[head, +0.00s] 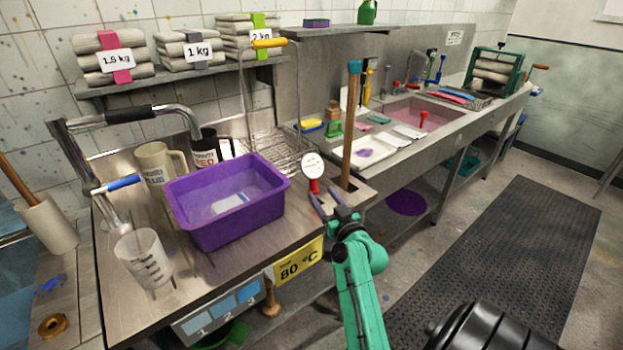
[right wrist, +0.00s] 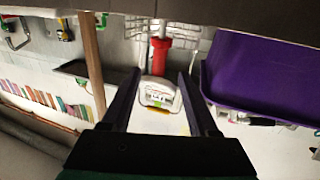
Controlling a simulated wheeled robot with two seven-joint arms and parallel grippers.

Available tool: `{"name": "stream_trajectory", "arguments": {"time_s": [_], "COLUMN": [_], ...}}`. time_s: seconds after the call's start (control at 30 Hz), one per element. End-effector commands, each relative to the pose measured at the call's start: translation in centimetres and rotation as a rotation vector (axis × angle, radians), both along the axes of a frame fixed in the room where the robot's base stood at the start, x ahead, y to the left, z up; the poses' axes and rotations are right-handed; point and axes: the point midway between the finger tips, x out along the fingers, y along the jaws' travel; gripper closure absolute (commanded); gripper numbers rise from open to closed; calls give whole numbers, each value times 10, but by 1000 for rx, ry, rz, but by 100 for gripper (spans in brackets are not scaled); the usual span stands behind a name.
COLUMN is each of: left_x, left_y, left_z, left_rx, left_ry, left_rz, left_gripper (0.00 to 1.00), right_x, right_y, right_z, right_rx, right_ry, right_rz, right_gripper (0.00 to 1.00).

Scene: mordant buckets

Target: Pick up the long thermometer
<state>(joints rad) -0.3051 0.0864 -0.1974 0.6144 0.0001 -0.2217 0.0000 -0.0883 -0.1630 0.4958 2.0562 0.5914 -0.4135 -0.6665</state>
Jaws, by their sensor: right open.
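The long thermometer (head: 313,166) has a round white dial over a red collar. It stands upright at the right end of the steel worktop, just right of the purple tub (head: 213,237); its lower part is hidden. My right gripper (head: 323,205) is open close to it, with its fingers pointing toward the red part. In the right wrist view the red part of the thermometer (right wrist: 160,57) shows between and just beyond the fingertips of my right gripper (right wrist: 160,75). I cannot tell if they touch. My left gripper is not in view.
A wooden pole (head: 350,140) with a blue top stands just right of the thermometer. A wire rack (head: 281,150) is behind. A yellow 80 °C sign (head: 299,262) hangs on the front edge. A clear measuring jug (head: 145,258) stands at the left. Dark matting (head: 500,270) covers floor at right.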

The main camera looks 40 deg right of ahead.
Motion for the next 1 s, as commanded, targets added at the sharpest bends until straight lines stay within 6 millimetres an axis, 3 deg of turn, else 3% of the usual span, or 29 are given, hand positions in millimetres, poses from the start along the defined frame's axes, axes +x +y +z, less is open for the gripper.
{"name": "stream_trajectory", "arguments": {"time_s": [0.43,0.67,0.7,0.83,0.87,1.0], "left_x": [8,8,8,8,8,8], "left_y": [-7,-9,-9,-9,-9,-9], "left_z": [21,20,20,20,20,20], "left_rx": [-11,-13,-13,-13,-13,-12], "left_ry": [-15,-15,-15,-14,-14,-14], "left_rz": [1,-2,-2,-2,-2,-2], "left_gripper": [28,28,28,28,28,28], "right_x": [69,74,74,74,74,74], "right_y": [-21,-23,-22,-22,-22,-22], "right_z": [-4,-7,-7,-7,-8,-7], "right_rx": [-1,0,0,0,0,0], "right_ry": [1,3,3,3,3,3], "right_rz": [1,1,1,2,2,1], "right_gripper": [40,40,44,93,100,100]}}
